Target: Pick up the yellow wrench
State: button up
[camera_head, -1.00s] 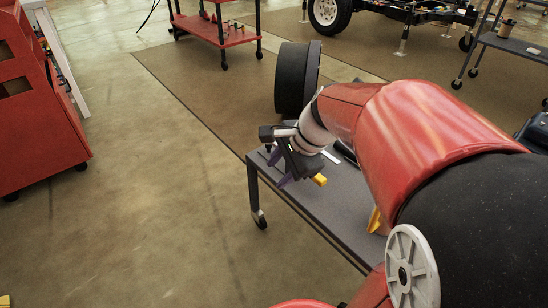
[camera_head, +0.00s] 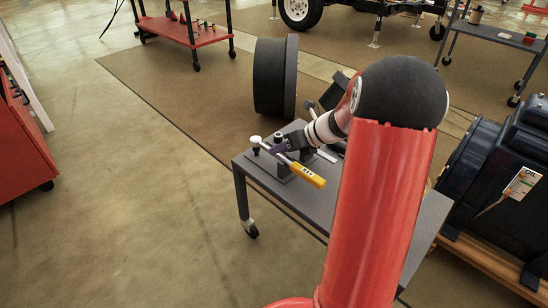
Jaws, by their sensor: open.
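A tool with a yellow handle (camera_head: 308,174), which looks like the yellow wrench, lies near the left end of the grey cart top. Its grey shaft runs up and left from the handle, and part of it is hidden. My red arm covers much of the cart's middle.
The grey wheeled cart (camera_head: 420,226) is under my arm. A black round drum or tyre (camera_head: 270,77) stands behind it. A dark blue machine (camera_head: 490,180) with an oil label is close on the right. A red cabinet (camera_head: 25,150) stands left. The floor between is clear.

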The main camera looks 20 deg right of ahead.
jog(key=x, duration=0.2)
jog(key=shift+w+a+f, duration=0.2)
grip_shut()
